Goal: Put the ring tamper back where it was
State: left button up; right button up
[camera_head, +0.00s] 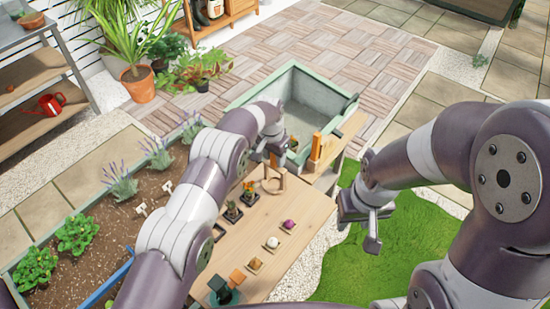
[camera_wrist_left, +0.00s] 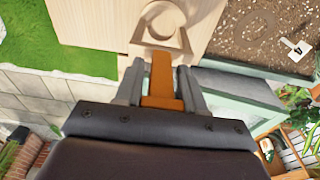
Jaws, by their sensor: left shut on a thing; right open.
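The ring tamper has an orange handle (camera_wrist_left: 162,75) and a pale wooden ring, which shows in the head view (camera_head: 274,186). My left gripper (camera_wrist_left: 161,78) is shut on the handle, with a finger on each side. In the head view my left gripper (camera_head: 271,154) is over the far end of the wooden table (camera_head: 302,208). The ring hangs below the fingers, close to the tabletop; I cannot tell whether it touches. My right gripper (camera_head: 368,225) is open and empty above the grass, right of the table.
Small potted plants (camera_head: 234,212) and several small items, including a purple one (camera_head: 289,224), stand on the table. A green-rimmed basin (camera_head: 345,108) lies beyond it. An orange upright block (camera_head: 316,146) stands at its near rim. A soil bed (camera_head: 160,190) lies left.

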pick_arm(q)
jog(key=shift+f, duration=0.15)
jog(key=o, duration=1)
jog(key=shift+o, duration=0.2)
